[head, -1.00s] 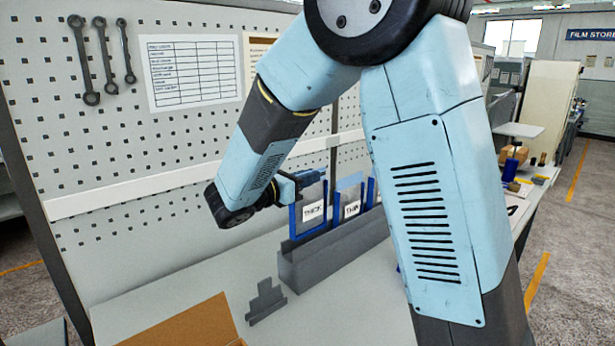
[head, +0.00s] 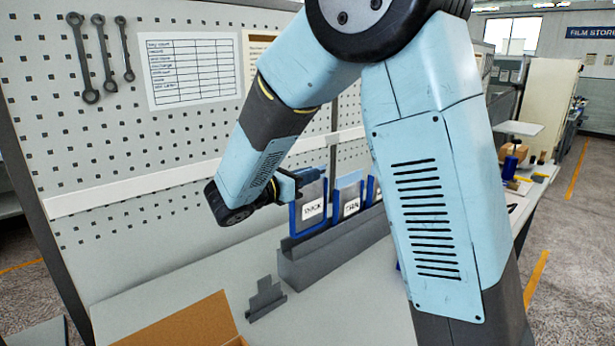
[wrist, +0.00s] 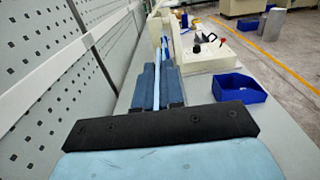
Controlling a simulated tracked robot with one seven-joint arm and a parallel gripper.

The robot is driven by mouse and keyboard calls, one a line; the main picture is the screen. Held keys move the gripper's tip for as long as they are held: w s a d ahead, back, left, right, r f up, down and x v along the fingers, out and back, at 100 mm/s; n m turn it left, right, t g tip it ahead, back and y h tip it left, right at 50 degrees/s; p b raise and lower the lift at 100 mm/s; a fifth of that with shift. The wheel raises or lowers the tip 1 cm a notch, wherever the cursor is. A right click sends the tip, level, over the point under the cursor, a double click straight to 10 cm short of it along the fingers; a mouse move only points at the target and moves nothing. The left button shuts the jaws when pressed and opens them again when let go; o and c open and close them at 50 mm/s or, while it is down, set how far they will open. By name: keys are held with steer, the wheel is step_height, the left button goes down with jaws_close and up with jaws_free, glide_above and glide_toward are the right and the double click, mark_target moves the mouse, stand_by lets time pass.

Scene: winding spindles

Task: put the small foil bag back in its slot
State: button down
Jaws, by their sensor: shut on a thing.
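A grey rack (head: 330,256) stands on the bench and holds upright blue-edged pockets. One pocket carries a label (head: 312,210) reading THICK; the label beside it (head: 351,206) seems to read THIN. My gripper (head: 307,178) is at the top of the THICK pocket. It is shut on a thin grey sheet (head: 313,192) that looks like the small foil bag and stands upright, its lower part hidden by the pocket and label. How deep it sits I cannot tell. In the wrist view my gripper (wrist: 160,88) points along the rack, with a pale thin strip between its fingers.
A perforated board (head: 100,160) with hanging wrenches rises close behind. A small grey stepped piece (head: 266,299) and an open cardboard box (head: 190,325) are in front of the rack. A blue bin (wrist: 240,90) stands to the right in the wrist view.

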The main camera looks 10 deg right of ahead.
mark_target(307, 194)
steer(key=shift+f, duration=2.45)
stand_by(0.7)
steer(key=c, duration=1.2)
jaws_free()
steer(key=shift+o, duration=0.2)
steer(key=shift+a, duration=0.1)
steer(key=v, duration=1.3)
steer(key=shift+s+a, duration=0.25)
steer(key=shift+f, duration=0.1)
